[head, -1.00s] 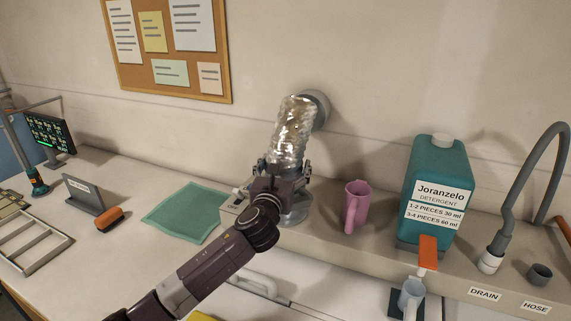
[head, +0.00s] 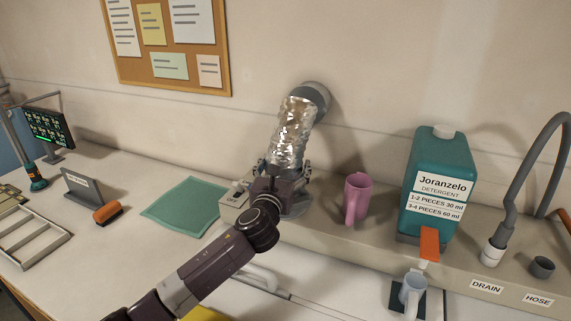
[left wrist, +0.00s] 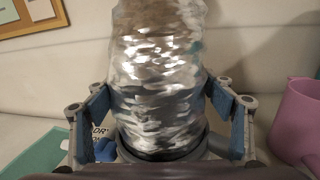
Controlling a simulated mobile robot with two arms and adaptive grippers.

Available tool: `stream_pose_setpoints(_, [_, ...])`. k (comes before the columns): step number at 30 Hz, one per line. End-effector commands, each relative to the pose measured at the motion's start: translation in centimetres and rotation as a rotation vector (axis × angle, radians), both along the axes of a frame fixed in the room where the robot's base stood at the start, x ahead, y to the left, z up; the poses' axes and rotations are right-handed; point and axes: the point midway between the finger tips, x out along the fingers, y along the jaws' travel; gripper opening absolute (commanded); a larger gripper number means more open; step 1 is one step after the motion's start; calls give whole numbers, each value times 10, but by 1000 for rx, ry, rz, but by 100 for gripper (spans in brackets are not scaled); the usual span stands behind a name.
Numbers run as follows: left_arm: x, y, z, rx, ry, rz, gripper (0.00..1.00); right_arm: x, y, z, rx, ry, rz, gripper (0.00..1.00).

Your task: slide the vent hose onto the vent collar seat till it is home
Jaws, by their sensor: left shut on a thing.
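The vent hose (head: 293,130) is a crinkled silver foil tube, leaning slightly, its top by the round grey wall fitting (head: 315,97). My left gripper (head: 284,168) is shut on its lower part; in the left wrist view blue-padded fingers flank the hose (left wrist: 158,85) on both sides. Below the gripper a round grey base, apparently the vent collar seat (head: 299,207), shows in part on the ledge. In the left wrist view a dark band and a grey rim (left wrist: 212,147) lie at the hose's lower end. I cannot tell how far the hose is over the collar. My right gripper is not in view.
A pink mug (head: 358,197) stands just right of the base, close to the gripper. A teal detergent jug (head: 436,170) with a light cup (head: 412,290) below is farther right. A green sheet (head: 184,207) lies flat at left. A small switch box (head: 233,198) sits beside the gripper.

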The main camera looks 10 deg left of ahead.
Motion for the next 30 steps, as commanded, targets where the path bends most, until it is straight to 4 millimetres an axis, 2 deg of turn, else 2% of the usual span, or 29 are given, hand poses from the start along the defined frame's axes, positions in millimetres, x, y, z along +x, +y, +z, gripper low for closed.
stream_pose_setpoints(25, [0,0,-21,0,-2,0,44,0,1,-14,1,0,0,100])
stream_pose_setpoints(26, [0,0,-20,0,-2,0,78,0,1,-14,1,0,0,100])
stream_pose_setpoints(30, [0,0,-20,0,-2,0,93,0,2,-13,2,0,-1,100])
